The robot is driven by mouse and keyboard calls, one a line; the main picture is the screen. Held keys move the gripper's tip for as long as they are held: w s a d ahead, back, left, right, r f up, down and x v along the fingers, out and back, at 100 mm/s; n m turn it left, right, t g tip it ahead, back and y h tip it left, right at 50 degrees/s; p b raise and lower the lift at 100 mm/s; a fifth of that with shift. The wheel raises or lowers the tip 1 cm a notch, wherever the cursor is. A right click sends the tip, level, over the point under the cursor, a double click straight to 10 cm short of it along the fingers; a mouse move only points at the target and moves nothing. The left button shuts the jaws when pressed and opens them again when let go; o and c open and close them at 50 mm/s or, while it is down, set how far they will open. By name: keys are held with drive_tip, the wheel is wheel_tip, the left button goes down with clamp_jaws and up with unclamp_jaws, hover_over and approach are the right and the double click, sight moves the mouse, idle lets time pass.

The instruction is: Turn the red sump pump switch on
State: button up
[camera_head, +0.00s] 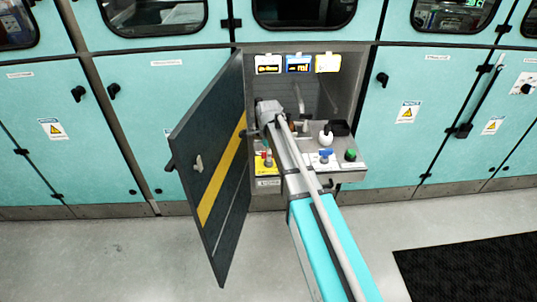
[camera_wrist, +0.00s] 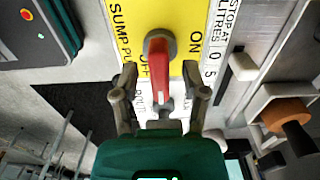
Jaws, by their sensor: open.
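The red sump pump switch (camera_wrist: 159,60) is a red lever on a yellow panel (camera_wrist: 188,18) in the wrist view. The panel carries black "SUMP PU", "OFF" and "ON" lettering. The lever runs lengthwise down the picture, its lower end near the gripper, with OFF lettering to its left and ON to its right. My gripper (camera_wrist: 164,86) is open, one finger on each side of the lever's lower part, with visible gaps. In the head view the yellow panel (camera_head: 261,168) sits at the left of the cabinet shelf; my arm partly hides this area.
A dark cabinet door (camera_head: 222,160) with a yellow stripe stands open at left. A blue switch (camera_head: 326,154), a green button (camera_head: 350,155) and a white bulb-shaped object (camera_head: 326,137) are to the right. An orange-brown knob (camera_wrist: 286,112) is right of my gripper. A dark mat (camera_head: 470,270) lies on the floor.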

clamp_jaws()
drive_tip(key=shift+n, duration=0.4)
drive_tip(key=n, duration=1.2)
drive_tip(key=shift+n, duration=2.6)
